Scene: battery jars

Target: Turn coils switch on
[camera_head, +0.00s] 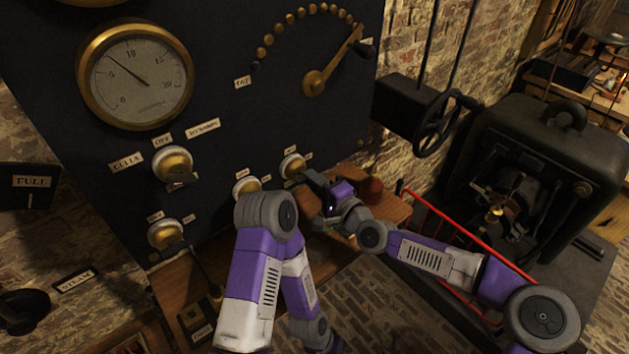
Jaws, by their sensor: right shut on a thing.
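A dark upright switch panel (225,60) fills the upper left and middle. Several brass-and-white rotary switches sit low on it. The rightmost small switch (291,164) has little labels around it, too small to read, so I cannot tell by its label that it is the coils switch. My right gripper (308,181) reaches in from the right and is shut at this switch's handle, which its fingers mostly hide. Another small switch (245,185) is partly hidden behind my left arm. My left arm bends in the lower middle, and its gripper is outside the picture.
A large round gauge (135,74) and a three-label switch (172,164) are at left. A brass lever (333,62) is above. A red rail (465,240), a dark machine (550,130) and a handwheel (437,125) stand at right. A wooden ledge (395,207) runs below the panel.

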